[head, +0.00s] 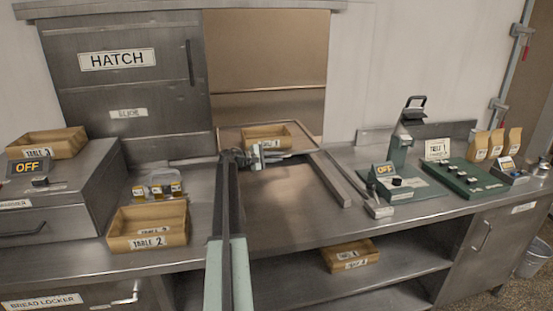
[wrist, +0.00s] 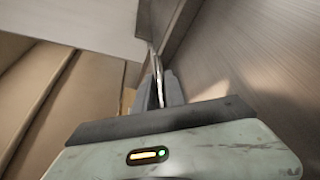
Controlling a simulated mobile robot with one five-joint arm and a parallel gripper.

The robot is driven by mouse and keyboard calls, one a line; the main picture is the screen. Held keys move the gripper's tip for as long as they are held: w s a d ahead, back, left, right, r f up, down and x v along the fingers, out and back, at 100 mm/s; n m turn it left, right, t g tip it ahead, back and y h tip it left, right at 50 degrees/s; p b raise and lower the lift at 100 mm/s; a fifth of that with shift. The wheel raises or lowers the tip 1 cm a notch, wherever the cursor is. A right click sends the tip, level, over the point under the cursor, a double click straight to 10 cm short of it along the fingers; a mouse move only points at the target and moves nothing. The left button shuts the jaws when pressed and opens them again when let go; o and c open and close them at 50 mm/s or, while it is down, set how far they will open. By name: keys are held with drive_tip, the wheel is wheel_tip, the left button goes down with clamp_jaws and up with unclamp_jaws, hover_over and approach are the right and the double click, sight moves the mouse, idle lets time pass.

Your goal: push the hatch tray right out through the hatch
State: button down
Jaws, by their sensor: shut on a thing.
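The hatch tray (head: 301,141) is a shallow metal tray at the sill of the open hatch (head: 268,60). A wooden box (head: 268,143) with a paper label stands in it. My gripper (head: 254,157) is at the tray's near edge, shut on it. In the wrist view the grey fingers (wrist: 157,88) close around a thin bright metal edge of the tray. My arm and gripper hide part of the tray's near side. The hatch door (head: 125,90), marked HATCH and SLIDE, stands to the left of the opening.
A metal rail (head: 336,182) runs right of the bare counter strip (head: 285,205). Wooden boxes (head: 148,228) and a small rack of jars (head: 163,186) stand left. A green press (head: 400,150) and a green board (head: 463,178) stand right. A box (head: 350,256) sits on the lower shelf.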

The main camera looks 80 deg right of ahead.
drive_tip(key=shift+w+d, duration=0.15)
drive_tip(key=shift+w, duration=0.3)
drive_tip(key=c, duration=1.4)
unclamp_jaws()
drive_tip(key=shift+s, duration=0.15)
drive_tip(key=p+v, duration=0.1)
drive_tip(key=v, duration=0.6)
drive_tip(key=shift+w+a+p, duration=0.3)
drive_tip(key=shift+p, duration=0.05)
